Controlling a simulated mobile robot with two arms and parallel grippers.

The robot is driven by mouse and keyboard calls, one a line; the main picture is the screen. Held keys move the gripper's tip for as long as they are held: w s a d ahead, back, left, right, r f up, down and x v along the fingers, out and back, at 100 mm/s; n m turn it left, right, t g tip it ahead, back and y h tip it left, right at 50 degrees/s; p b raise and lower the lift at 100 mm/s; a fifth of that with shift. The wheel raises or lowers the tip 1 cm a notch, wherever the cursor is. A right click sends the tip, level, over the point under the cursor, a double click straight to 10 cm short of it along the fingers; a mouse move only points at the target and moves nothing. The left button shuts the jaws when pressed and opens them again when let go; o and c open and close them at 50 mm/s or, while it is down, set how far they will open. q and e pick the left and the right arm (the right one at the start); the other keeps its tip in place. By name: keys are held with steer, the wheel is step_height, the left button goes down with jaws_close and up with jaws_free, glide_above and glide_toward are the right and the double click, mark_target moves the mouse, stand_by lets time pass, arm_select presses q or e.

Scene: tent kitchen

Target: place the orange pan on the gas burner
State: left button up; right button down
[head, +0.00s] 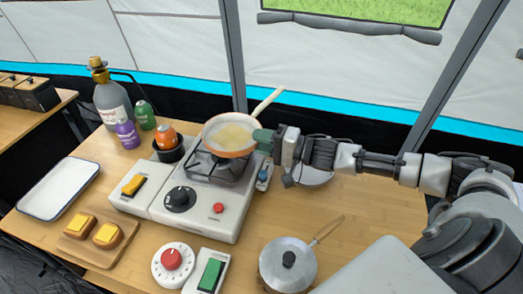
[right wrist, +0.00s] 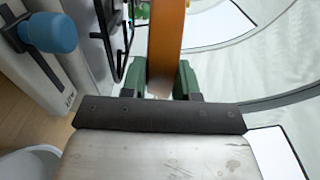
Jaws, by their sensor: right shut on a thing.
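The orange pan (head: 228,136) has a pale inside and a cream handle pointing to the upper right. It is over the back part of the gas burner (head: 205,220), above the black grate (head: 222,172). I cannot tell whether its base touches the grate. My right gripper (head: 263,139) has its green fingers shut on the pan's right side. In the right wrist view the orange pan wall (right wrist: 167,40) stands between the green fingers (right wrist: 160,82). My left gripper is not in view.
The table's right part is clear.

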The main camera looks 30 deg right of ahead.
mark_target(262, 161)
steer(key=shift+f, duration=1.65)
steer(key=shift+f, duration=0.1)
steer(key=c, duration=1.1)
jaws_free()
steer(key=shift+f, duration=0.1)
steer(key=shift+s+d, duration=0.2)
steer(key=shift+s, duration=0.1)
steer(key=v, duration=1.1)
steer(key=shift+s+d+p, duration=0.15)
steer(key=shift+p, duration=0.2)
